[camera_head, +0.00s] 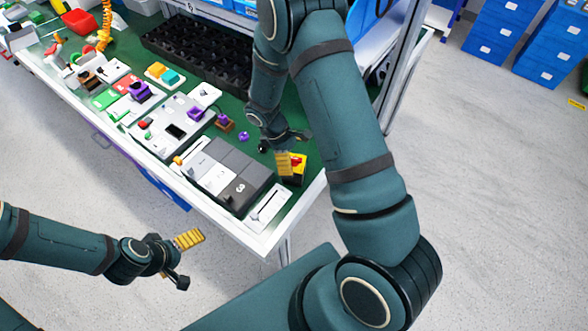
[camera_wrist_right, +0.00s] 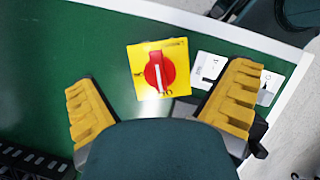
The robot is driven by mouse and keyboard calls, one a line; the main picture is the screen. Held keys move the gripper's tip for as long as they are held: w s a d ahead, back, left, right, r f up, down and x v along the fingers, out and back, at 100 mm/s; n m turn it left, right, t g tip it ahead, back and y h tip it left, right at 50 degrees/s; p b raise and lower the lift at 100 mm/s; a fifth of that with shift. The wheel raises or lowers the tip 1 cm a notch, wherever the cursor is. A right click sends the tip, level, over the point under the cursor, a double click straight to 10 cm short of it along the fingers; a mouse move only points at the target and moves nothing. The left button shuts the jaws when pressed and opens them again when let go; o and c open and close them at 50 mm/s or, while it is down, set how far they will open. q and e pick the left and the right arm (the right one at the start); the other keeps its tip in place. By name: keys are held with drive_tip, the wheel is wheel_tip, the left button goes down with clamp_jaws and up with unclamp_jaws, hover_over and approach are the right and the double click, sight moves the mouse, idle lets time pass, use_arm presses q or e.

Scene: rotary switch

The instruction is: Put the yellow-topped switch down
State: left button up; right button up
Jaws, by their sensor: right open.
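The yellow-topped switch (camera_head: 299,166) stands on the green bench top near its right front corner, partly hidden by my right gripper in the head view. In the right wrist view the switch (camera_wrist_right: 160,69) shows a square yellow plate with a red rotary knob. My right gripper (camera_head: 284,160) is open above the bench beside it. In the right wrist view its yellow ribbed fingers (camera_wrist_right: 160,104) are spread wide on either side, with the switch between and beyond them, apart from both. My left gripper (camera_head: 184,258) hangs off the bench at the lower left, with one yellow finger clearly visible.
A grey box panel (camera_head: 224,170) and a white slider plate (camera_head: 268,207) lie left of and in front of the switch. A black bin tray (camera_head: 200,52) stands behind. Several small parts fill the bench's left side. Green surface around the switch is mostly bare in the wrist view.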

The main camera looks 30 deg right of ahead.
drive_tip(key=x, duration=0.3)
drive_tip(key=shift+w+f, duration=0.1)
drive_tip(key=shift+f, duration=0.1)
drive_tip(key=c, duration=1.3)
drive_tip(key=shift+r, duration=0.1)
drive_tip(key=shift+c, duration=0.2)
